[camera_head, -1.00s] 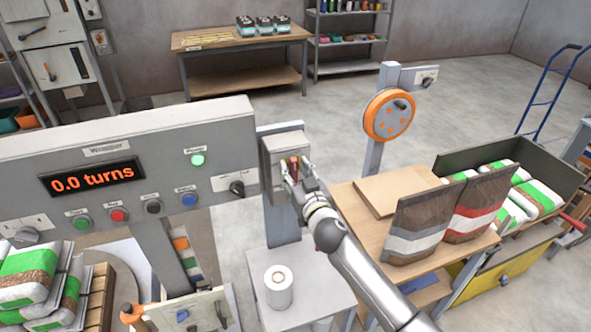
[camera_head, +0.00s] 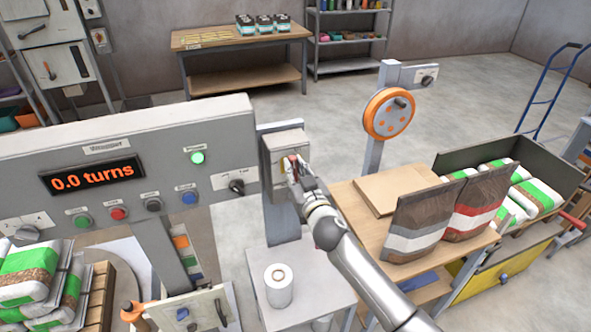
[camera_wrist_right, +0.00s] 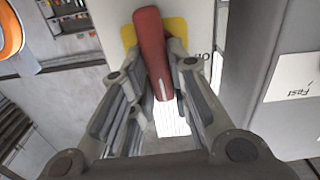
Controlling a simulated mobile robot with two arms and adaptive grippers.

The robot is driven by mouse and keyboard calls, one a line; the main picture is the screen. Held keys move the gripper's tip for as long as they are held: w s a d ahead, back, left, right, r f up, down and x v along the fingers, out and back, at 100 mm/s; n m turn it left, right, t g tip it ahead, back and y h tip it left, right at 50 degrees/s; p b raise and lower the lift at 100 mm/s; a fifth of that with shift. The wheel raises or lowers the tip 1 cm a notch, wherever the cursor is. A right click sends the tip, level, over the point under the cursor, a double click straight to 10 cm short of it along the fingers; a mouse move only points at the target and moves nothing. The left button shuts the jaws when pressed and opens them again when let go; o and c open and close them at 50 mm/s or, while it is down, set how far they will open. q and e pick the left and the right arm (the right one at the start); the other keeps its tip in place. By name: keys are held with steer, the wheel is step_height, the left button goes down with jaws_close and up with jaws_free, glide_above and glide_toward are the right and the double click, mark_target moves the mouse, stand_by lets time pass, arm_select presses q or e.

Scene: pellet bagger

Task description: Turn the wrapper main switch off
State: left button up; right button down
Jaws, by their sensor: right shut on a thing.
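The wrapper main switch has a red handle (camera_head: 289,163) on a grey box (camera_head: 271,150) at the right end of the wrapper panel (camera_head: 130,130). The right wrist view shows the red handle (camera_wrist_right: 152,45) in front of a yellow plate (camera_wrist_right: 128,36), tilted slightly. My right gripper (camera_head: 296,169) is shut on this handle, with its fingers on either side in the right wrist view (camera_wrist_right: 160,72). The gripper partly hides the handle and plate in the head view. The green lamp (camera_head: 197,157) on the panel is lit, and the display (camera_head: 92,175) reads 0.0 turns. My left gripper is not in view.
A black rotary knob (camera_head: 236,185) sits just left of the switch box. A white roll (camera_head: 278,284) stands on a grey stand below my right arm. A wooden table (camera_head: 345,195) with two upright bags is to the right.

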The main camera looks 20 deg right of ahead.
steer(key=n, duration=0.4)
steer(key=shift+a, duration=0.2)
steer(key=shift+a+f+n, duration=0.1)
steer(key=shift+f+n, duration=0.05)
steer(key=shift+n, duration=2)
steer(key=shift+a+f+n, duration=0.15)
steer(key=shift+n, duration=2.05)
steer(key=shift+a+f+n, duration=0.1)
steer(key=shift+f+n, duration=0.05)
steer(key=shift+n, duration=2)
steer(key=c, duration=1.4)
jaws_free()
steer(key=shift+o, duration=0.2)
steer(key=shift+f, duration=0.15)
steer(key=shift+w, duration=0.1)
